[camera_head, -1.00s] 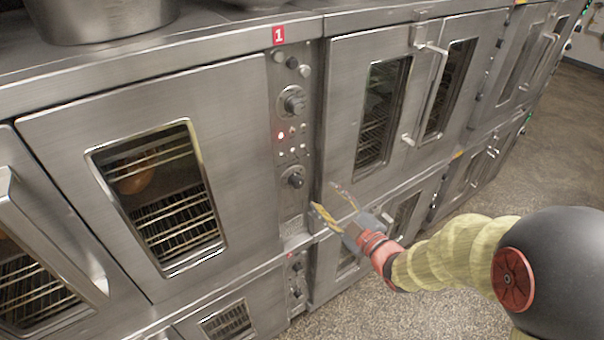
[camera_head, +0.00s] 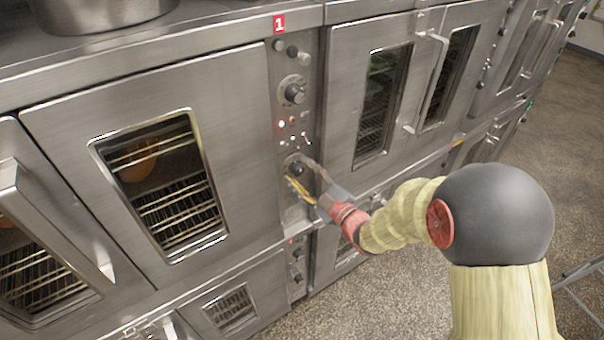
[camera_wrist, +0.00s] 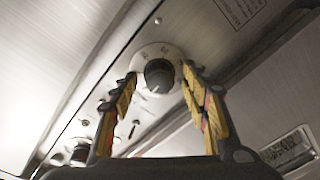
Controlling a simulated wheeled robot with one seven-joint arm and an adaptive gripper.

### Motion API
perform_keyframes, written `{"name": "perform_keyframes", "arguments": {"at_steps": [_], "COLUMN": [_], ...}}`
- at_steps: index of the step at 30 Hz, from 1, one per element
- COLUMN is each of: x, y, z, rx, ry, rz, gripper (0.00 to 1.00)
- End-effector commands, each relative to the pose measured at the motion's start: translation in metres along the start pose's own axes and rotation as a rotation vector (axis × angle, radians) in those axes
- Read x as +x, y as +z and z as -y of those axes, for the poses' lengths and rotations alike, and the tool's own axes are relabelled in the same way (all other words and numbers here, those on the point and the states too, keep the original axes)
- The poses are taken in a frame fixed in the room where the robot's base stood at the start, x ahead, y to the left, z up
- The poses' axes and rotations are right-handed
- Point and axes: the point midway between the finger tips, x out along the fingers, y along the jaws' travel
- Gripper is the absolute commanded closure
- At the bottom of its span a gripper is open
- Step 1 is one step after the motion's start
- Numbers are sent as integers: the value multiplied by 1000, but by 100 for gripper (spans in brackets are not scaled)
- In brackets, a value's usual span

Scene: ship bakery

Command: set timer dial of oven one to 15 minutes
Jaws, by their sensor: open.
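Oven one carries a red label with a 1 (camera_head: 279,23) above its control panel (camera_head: 288,128). The panel has an upper dial (camera_head: 294,91) and a lower dial (camera_head: 298,170). My gripper (camera_head: 297,172) is open at the lower dial, its fingers partly covering it in the head view. In the wrist view a black dial (camera_wrist: 159,75) on a round pale plate sits between and beyond my two open fingertips (camera_wrist: 163,82). The fingers look apart from the dial. Marks on the plate are too small to read.
The oven door with a window (camera_head: 160,185) is left of the panel. Another oven with a long vertical handle (camera_head: 432,82) is to the right. Below is a lower oven panel (camera_head: 297,268). A metal bowl (camera_head: 100,10) stands on top. The floor (camera_head: 400,285) in front is open.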

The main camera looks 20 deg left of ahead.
Motion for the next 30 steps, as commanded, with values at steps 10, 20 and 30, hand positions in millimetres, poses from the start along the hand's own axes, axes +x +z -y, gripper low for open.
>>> {"name": "perform_keyframes", "arguments": {"at_steps": [10,20,30], "x": [0,0,-1], "y": [0,0,0], "z": [0,0,0], "rx": [0,0,2], "ry": [0,0,0], "rz": [0,0,0], "gripper": [65,84,98]}}
